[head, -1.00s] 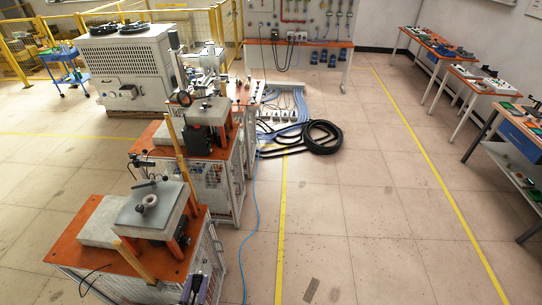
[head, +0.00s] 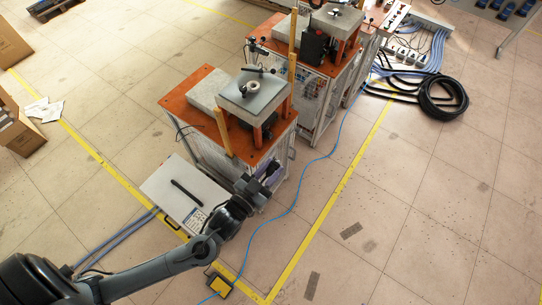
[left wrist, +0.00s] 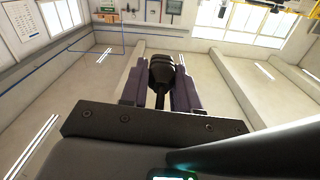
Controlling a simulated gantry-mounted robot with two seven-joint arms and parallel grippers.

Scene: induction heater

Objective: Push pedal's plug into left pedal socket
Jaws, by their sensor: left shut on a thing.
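My left gripper (head: 269,172) is beside the front right of the nearest orange-topped bench. It also shows in the left wrist view (left wrist: 159,85), where its purple-black fingers are shut on a black plug (left wrist: 160,68). In the head view the plug cannot be made out at the fingers. A yellow and black pedal (head: 221,285) lies on the floor at the bottom, below my left forearm. A white box (head: 185,187) with a black handle and a control panel stands left of my gripper. No pedal socket can be made out. My right gripper is out of view.
The nearest bench (head: 210,88) carries a grey slab and plate. A thin blue cable (head: 293,205) runs along the floor past the benches. A black hose coil (head: 443,97) lies at the upper right.

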